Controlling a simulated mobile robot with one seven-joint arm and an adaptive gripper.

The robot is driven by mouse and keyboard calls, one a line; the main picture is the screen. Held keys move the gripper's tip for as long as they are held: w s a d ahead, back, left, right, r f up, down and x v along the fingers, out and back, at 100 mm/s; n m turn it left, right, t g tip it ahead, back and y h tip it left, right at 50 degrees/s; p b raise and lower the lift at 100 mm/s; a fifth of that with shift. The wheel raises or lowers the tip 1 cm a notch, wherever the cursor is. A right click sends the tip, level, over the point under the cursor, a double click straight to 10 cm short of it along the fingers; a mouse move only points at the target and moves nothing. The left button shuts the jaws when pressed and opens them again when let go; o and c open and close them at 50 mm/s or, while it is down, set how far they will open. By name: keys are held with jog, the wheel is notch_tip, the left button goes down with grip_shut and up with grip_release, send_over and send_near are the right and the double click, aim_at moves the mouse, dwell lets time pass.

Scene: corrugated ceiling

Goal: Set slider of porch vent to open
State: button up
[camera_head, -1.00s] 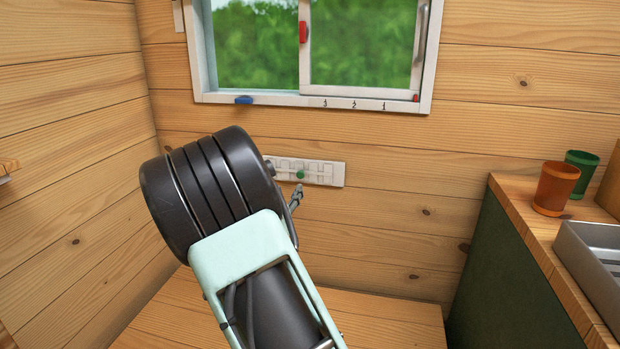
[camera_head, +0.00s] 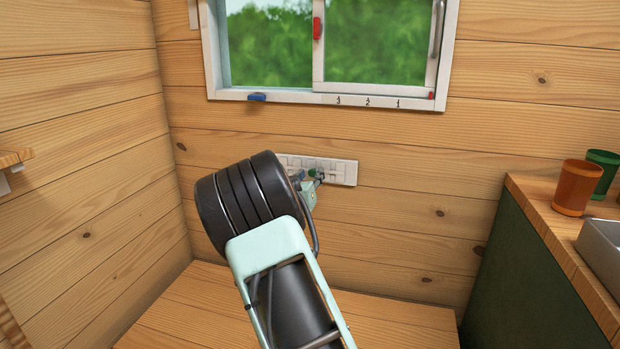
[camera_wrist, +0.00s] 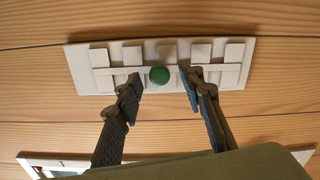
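The porch vent (camera_head: 346,172) is a white slotted plate on the wooden wall below the window. My arm hides its left part in the head view. In the wrist view the whole vent (camera_wrist: 222,77) shows, with a row of square slats and a cross strip. Its round green slider knob (camera_wrist: 159,75) sits near the middle of the strip. The knob also shows in the head view (camera_head: 312,173). My gripper (camera_wrist: 161,86) is open, with one finger on each side of the knob and visible gaps between. I cannot tell whether the fingertips touch the plate.
The window frame (camera_head: 300,97) is above the vent, with a blue tab (camera_head: 257,97) and a red handle (camera_head: 317,28). A wooden bench (camera_head: 400,325) lies below. A counter at right holds an orange cup (camera_head: 577,187), a green cup (camera_head: 605,170) and a sink (camera_head: 603,245).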

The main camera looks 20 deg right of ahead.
grip_shut()
dwell(0.3)
